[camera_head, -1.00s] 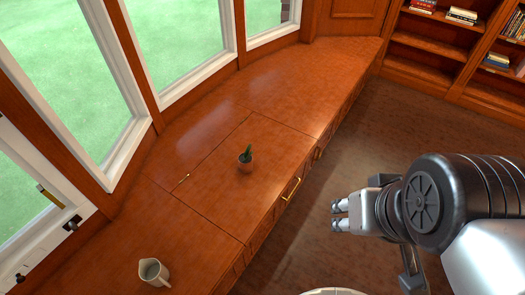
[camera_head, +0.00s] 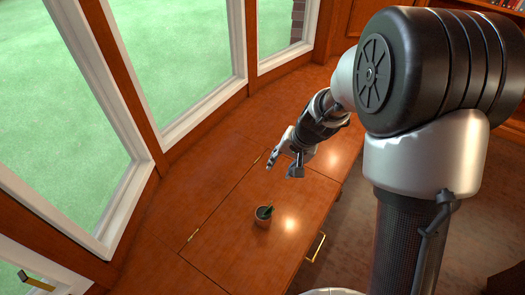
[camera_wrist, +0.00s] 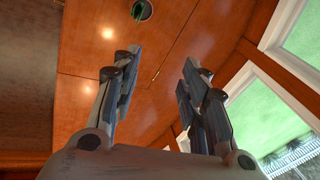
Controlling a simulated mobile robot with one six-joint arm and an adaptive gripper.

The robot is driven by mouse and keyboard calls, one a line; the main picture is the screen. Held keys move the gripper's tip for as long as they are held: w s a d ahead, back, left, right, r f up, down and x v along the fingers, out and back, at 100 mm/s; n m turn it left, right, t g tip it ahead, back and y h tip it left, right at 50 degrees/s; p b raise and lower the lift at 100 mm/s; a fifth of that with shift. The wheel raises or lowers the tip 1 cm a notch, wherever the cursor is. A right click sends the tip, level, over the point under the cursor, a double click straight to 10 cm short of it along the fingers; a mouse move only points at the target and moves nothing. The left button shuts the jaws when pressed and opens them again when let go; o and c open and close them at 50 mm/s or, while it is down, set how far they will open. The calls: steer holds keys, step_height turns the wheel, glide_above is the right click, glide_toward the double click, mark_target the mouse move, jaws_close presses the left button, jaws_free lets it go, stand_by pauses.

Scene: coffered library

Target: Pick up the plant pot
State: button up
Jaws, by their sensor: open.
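The plant pot (camera_head: 261,220) is a small pot with a green plant in it. It stands upright on the wooden window-bench top (camera_head: 225,245). In the wrist view the plant pot (camera_wrist: 148,14) shows at the top edge, seen from above and partly cut off. My gripper (camera_head: 283,169) is above the bench, behind the pot in the head view and apart from it. In the wrist view my gripper (camera_wrist: 158,75) has its two fingers spread with nothing between them.
Tall windows (camera_head: 175,45) line the left side of the bench. A brass handle (camera_head: 318,247) is on the bench front, and a brass hinge (camera_head: 193,234) lies on its top. The bench top around the pot is clear.

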step_height(320, 180, down, 20)
steer(key=w+m+g, duration=0.1)
steer(key=w+m, duration=0.1)
steer(key=m, duration=0.1)
steer(key=b, duration=0.3)
glide_toward(267, 212)
steer(key=shift+f+h, duration=0.3)
steer(key=shift+f, duration=0.7)
steer(key=shift+a+b+x, duration=0.25)
steer(key=shift+b+x, duration=0.15)
steer(key=shift+x, duration=1.1)
steer(key=shift+a+b+x, duration=0.2)
steer(key=shift+b+x, duration=0.15)
steer(key=shift+x, duration=1.2)
steer(key=shift+r, duration=0.1)
steer(key=shift+c, duration=0.6)
jaws_close()
